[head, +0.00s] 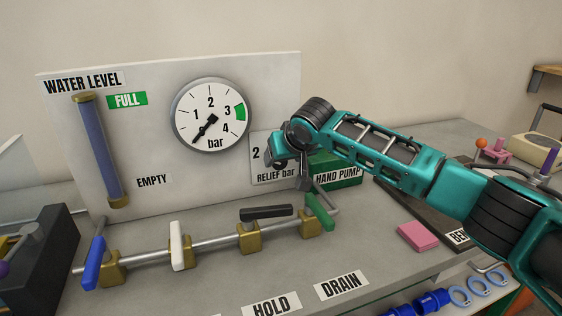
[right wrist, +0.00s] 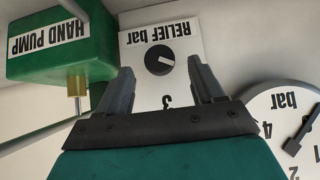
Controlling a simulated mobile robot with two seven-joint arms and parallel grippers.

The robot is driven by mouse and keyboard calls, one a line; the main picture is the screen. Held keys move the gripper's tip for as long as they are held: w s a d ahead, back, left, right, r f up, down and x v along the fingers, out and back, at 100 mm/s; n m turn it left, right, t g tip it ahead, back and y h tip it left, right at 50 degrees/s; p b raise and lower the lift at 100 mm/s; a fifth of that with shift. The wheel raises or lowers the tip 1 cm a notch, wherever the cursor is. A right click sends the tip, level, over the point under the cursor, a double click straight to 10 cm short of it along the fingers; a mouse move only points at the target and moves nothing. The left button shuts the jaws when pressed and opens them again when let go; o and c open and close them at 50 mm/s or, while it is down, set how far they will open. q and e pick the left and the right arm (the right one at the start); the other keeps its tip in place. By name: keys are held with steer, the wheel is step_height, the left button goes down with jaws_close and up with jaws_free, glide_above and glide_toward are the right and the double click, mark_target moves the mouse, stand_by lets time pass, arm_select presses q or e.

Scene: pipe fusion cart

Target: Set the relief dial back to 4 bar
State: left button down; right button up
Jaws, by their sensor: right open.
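The relief dial (right wrist: 160,60) is a round black knob on a white plate labelled RELIEF bar, seen upside down in the right wrist view. Its white mark points right there, which is the 2 side when upright. A 3 shows on the plate; the 4 is not visible. In the head view the plate (head: 258,172) shows a 2, and my arm hides the knob. My right gripper (right wrist: 160,66) is open, its fingers appearing on either side of the knob with nothing between them. It also shows at the plate in the head view (head: 291,163). My left gripper is out of view.
The green hand pump (right wrist: 65,42) is close beside the plate. The pressure gauge (head: 212,115) is on the other side, its needle pointing lower left. Below, a pipe carries blue (head: 93,262), white (head: 177,245), black (head: 266,213) and green (head: 320,211) levers. A pink block (head: 417,236) lies on the bench.

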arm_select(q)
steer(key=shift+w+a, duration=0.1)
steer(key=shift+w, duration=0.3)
arm_select(e)
steer(key=shift+x, duration=1.8)
steer(key=c, duration=1)
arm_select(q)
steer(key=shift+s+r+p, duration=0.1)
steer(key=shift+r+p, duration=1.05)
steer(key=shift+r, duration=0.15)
arm_select(e)
steer(key=shift+w+d+f+m+g+y, duration=0.1)
steer(key=shift+m+g+y, duration=0.15)
steer(key=shift+m+y, duration=0.45)
steer(key=shift+s+d+r+m+g+y, duration=0.1)
steer(key=shift+m+g+y, duration=0.15)
steer(key=shift+y, duration=0.8)
steer(key=shift+w+d+f+m+g+y, duration=0.1)
steer(key=shift+m+g+y, duration=0.1)
steer(key=shift+m+y, duration=0.5)
steer(key=shift+c, duration=0.2)
steer(key=shift+y, duration=0.25)
